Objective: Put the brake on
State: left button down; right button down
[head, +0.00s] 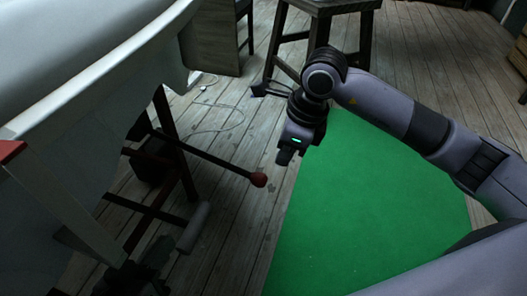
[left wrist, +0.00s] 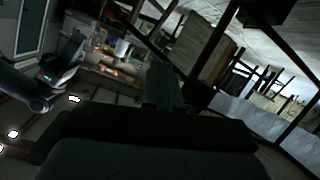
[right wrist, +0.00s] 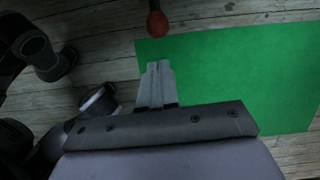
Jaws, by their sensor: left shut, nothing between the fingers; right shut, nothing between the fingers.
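A dark lever with a red ball knob (head: 259,180) sticks out to the right from the dark frame under the big pale machine. My right gripper (head: 285,157) is above and to the right of the knob, pointing down, shut and empty. In the right wrist view the red knob (right wrist: 158,24) lies just beyond the shut fingertips (right wrist: 158,66), with a gap between them in the picture. My left gripper (left wrist: 162,70) shows dark and shut in the left wrist view, with nothing held; the lever cannot be made out there.
The pale machine (head: 95,75) fills the upper left, with dark legs and crossbars below. A green mat (head: 370,205) lies on the plank floor under my right arm. A dark wooden stool (head: 319,30) stands at the back. A thin cable (head: 225,117) lies on the floor.

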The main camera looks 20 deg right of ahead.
pick_arm(q)
jog(key=shift+r+p, duration=0.2)
jog(key=shift+p, duration=0.5)
pick_arm(e)
jog(key=v, duration=0.6)
